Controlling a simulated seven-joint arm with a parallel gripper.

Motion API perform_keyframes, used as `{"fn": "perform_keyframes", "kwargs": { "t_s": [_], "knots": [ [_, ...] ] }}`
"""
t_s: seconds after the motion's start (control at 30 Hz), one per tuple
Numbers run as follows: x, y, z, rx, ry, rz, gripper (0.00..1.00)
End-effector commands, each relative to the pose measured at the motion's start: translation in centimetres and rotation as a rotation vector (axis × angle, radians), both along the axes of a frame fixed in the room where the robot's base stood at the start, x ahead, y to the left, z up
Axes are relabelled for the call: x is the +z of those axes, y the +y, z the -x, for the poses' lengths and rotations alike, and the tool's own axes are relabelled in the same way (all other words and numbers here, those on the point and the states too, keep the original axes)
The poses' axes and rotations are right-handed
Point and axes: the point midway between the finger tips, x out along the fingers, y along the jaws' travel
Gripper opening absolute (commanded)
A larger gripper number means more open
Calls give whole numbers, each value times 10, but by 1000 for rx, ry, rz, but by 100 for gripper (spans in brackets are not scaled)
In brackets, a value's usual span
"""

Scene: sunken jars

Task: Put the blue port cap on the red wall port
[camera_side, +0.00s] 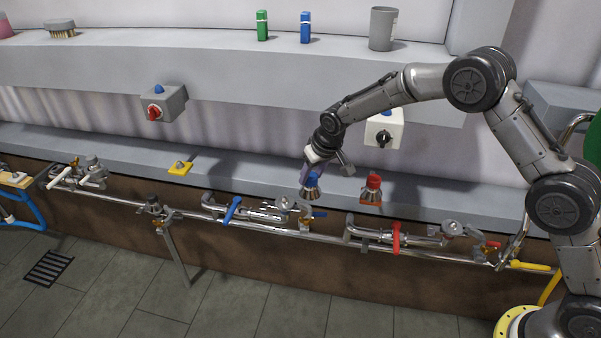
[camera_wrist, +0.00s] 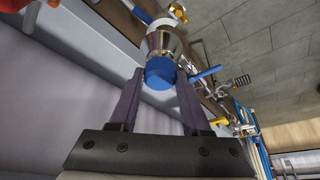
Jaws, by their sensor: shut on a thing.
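The blue port cap (camera_wrist: 160,73) is between the two purple fingers of my gripper (camera_wrist: 157,82), which is shut on it. In the side view, the cap (camera_side: 312,181) sits directly above a silver cone-shaped metal piece (camera_side: 310,193). I cannot tell whether the cap is joined to that piece or only touches it. A red-topped fitting (camera_side: 373,181) with a similar metal cone stands to the right of my gripper in the side view, on the grey ledge. Part of a red thing shows at the top left of the wrist view (camera_wrist: 14,5). The fingers partly hide the cap in the side view.
Metal pipework with a blue-handled valve (camera_side: 232,209) and a red-handled valve (camera_side: 396,238) runs along the ledge front. A white box with a black knob (camera_side: 384,129) is on the wall behind. A yellow block (camera_side: 180,168) lies on the ledge at left.

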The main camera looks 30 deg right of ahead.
Motion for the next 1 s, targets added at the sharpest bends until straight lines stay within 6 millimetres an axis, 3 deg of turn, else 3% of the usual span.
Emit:
{"fn": "perform_keyframes", "kwargs": {
  "t_s": [0.23, 0.37, 0.8, 1.0],
  "knots": [
    [9, -4, 22, -1, -1, 0, 0],
    [6, -17, 40, -3, 2, 1, 0],
    [-24, -90, 168, -25, 0, 5, 0],
    [-29, -141, 193, -113, -5, 8, 0]
  ]
}}
